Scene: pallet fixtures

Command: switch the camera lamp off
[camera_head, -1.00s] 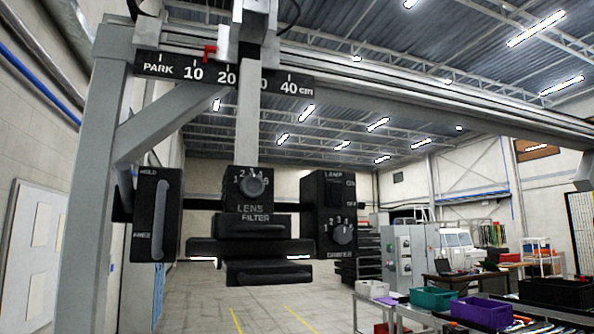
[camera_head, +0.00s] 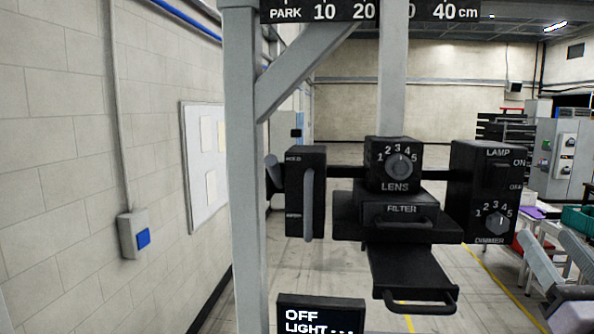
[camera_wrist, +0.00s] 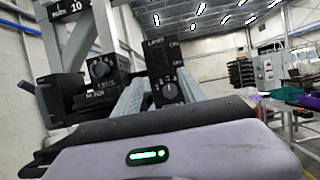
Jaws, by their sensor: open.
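The lamp box (camera_head: 484,190) is a black panel at the right of the camera rig in the head view. It bears a lamp switch (camera_head: 498,174) marked ON above and OFF below, with a dimmer knob (camera_head: 496,224) under it. Which way the switch is tipped is too dark to tell. The lamp box also shows in the wrist view (camera_wrist: 166,75), just beyond my fingers. My gripper (camera_head: 549,242) is open and empty at the lower right of the head view, below and right of the box. Its two ridged grey fingers point toward the box in the wrist view (camera_wrist: 160,85).
A lens knob (camera_head: 400,166), a filter drawer (camera_head: 402,212) and a lower tray with a handle (camera_head: 412,280) sit left of the lamp box. A hold lever (camera_head: 308,200) is further left. A display (camera_head: 320,315) reads OFF, LIGHT. A grey post (camera_head: 245,150) stands left.

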